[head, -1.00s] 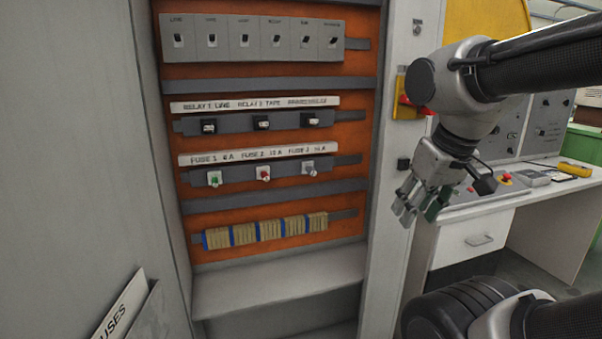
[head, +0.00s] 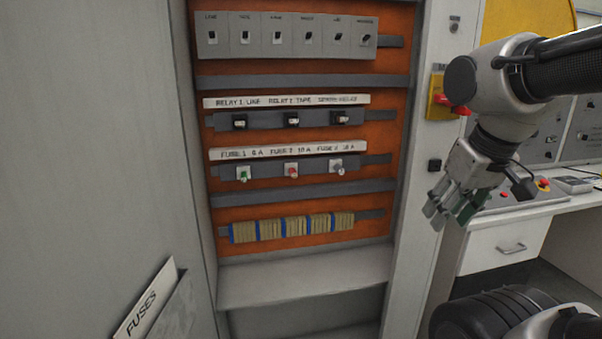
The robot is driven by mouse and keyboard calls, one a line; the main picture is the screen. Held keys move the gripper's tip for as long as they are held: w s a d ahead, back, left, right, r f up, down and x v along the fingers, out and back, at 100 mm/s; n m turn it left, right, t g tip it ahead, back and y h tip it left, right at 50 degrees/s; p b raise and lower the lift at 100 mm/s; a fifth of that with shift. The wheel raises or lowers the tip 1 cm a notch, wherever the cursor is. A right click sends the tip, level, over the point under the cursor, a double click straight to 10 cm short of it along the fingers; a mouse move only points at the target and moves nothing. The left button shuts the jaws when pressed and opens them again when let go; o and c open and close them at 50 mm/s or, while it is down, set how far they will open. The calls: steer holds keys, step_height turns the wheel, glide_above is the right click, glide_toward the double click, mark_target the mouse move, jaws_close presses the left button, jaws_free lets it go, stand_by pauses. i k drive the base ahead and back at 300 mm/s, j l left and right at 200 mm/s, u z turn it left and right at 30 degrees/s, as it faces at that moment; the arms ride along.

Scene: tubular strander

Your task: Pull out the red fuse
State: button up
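The red fuse (head: 291,171) sits in its white holder, the middle one of three on the fuse rail in the orange-backed cabinet. A green fuse (head: 243,175) is to its left and a grey fuse (head: 337,168) to its right. My gripper (head: 448,220) hangs to the right of the cabinet, in front of its right side and the desk, well apart from the fuses. Its fingers point down and left. They look spread with nothing between them.
Switches (head: 290,36) and relays (head: 292,120) sit above the fuses, terminal blocks (head: 292,227) below. A rotary switch (head: 447,103) is on the cabinet's right frame. A fuses pocket (head: 170,310) is at lower left. A desk (head: 510,245) stands at right. The space before the fuses is clear.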

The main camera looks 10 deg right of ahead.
mark_target(292, 172)
steer(key=i+l, duration=0.1)
steer(key=l, duration=0.45)
steer(key=i+l, duration=0.1)
steer(key=l, duration=0.45)
steer(key=i+l, duration=0.15)
steer(key=l, duration=0.35)
steer(key=i+l, duration=0.1)
steer(key=l, duration=0.45)
steer(key=u, duration=1.2)
steer(key=i+l, duration=0.4)
